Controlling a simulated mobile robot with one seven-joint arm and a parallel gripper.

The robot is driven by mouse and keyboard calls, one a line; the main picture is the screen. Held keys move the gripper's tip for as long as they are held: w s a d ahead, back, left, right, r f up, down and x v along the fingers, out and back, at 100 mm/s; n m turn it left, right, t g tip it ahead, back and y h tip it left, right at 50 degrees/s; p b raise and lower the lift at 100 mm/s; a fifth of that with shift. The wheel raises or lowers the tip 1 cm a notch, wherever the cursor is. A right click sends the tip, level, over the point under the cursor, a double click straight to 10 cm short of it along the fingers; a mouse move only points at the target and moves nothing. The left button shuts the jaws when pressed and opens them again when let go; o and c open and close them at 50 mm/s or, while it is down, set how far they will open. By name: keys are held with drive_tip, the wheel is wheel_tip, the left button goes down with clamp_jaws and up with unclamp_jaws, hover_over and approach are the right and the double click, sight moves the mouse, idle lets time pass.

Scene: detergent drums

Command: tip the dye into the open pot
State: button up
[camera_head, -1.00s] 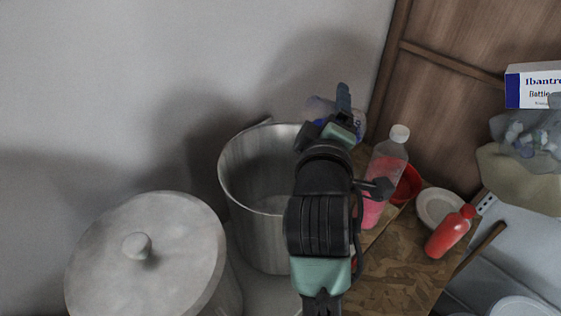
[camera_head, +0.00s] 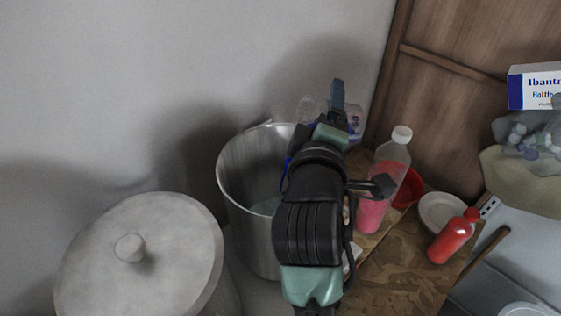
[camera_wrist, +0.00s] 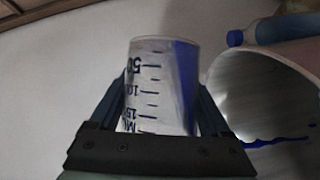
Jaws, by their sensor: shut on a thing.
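My gripper (camera_head: 333,112) is at the right rim of the open metal pot (camera_head: 247,200). In the wrist view it is shut on a pale measuring cup (camera_wrist: 150,88) with dark graduation marks. Blue dye (camera_wrist: 186,72) shows along the cup's right side, the side towards the pot (camera_wrist: 232,80). A blue streak (camera_wrist: 275,141) shows at the pot in the wrist view, and a small blue patch (camera_head: 288,162) shows beside my gripper in the head view. The pot's bottom looks pale blue-green.
A lidded pot (camera_head: 165,245) stands at front left. Right of my arm are a pink-filled bottle (camera_head: 384,180), a red bowl (camera_head: 411,188), a white dish (camera_head: 440,212) and a red bottle (camera_head: 453,238). A clear bottle (camera_head: 313,108) stands behind my gripper.

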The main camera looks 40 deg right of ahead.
drive_tip(key=shift+w+a+f+n+b, duration=0.25)
drive_tip(key=shift+a+n+b, duration=0.4)
drive_tip(key=shift+b, duration=0.35)
drive_tip(key=shift+s+d+r+t+h, duration=0.1)
drive_tip(key=shift+d+t+h, duration=0.05)
drive_tip(key=shift+t+h, duration=0.15)
drive_tip(key=shift+r+n, duration=0.15)
drive_tip(key=shift+n, duration=0.3)
drive_tip(key=shift+a+r+n, duration=0.15)
drive_tip(key=shift+a+n, duration=0.05)
drive_tip(key=shift+n, duration=0.2)
